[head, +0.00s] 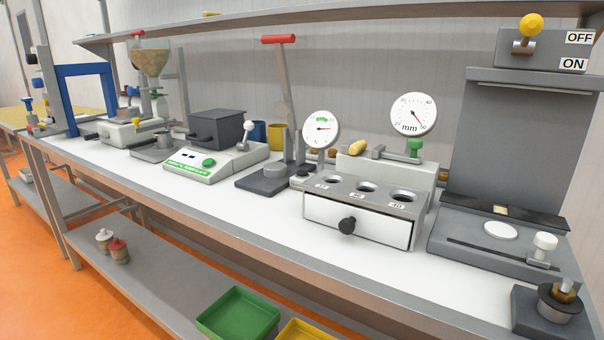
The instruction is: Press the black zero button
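I cannot pick out a button marked zero for certain. A white bench instrument (218,166) left of centre has a sloped front panel with a green button (208,162), small dark marks (187,156) and a green strip of lettering too small to read. A black round knob (347,226) sits on the front of a white drawer under a grey block with three holes. A dial gauge marked mm (413,113) stands behind that block, with a green knob (415,147) below it. Neither of my grippers shows in the head view.
A red-handled lever press (279,40) stands mid-bench beside a smaller dial (321,129). At right are a tall grey machine (505,135) and an OFF/ON box (545,50) with a yellow-knobbed lever. The bench's front strip is clear. Green (238,314) and yellow trays lie below.

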